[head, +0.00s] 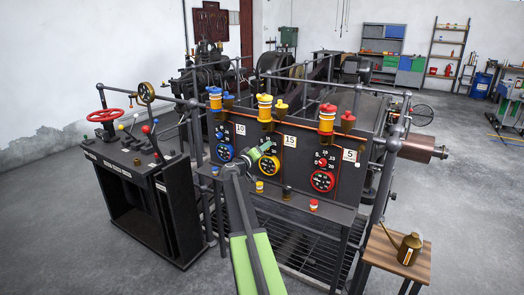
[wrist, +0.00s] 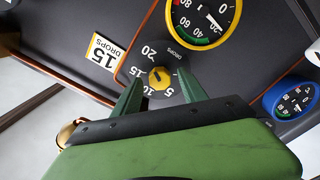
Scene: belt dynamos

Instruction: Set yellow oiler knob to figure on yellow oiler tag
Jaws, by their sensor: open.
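The yellow oiler knob (wrist: 159,78) sits in the middle of a dark dial marked 5, 10, 15, 20 and DROPS in the wrist view. I cannot tell surely which figure it points to. The white yellow oiler tag (wrist: 106,53) beside it reads 15 DROPS; it also shows in the head view (head: 290,140). My gripper (wrist: 160,78) is open, its two green fingers apart on either side of the knob in the picture. I cannot tell whether they touch it. In the head view my gripper (head: 262,151) is at the middle panel and mostly hides the knob.
The yellow-rimmed gauge (head: 269,164) is just below the knob. The blue-rimmed gauge (head: 225,152) is to the left, and the red-rimmed gauge (head: 322,181) to the right. Pipes and railings run above the panel. An oil can (head: 410,247) stands on a wooden stand (head: 392,260) at right.

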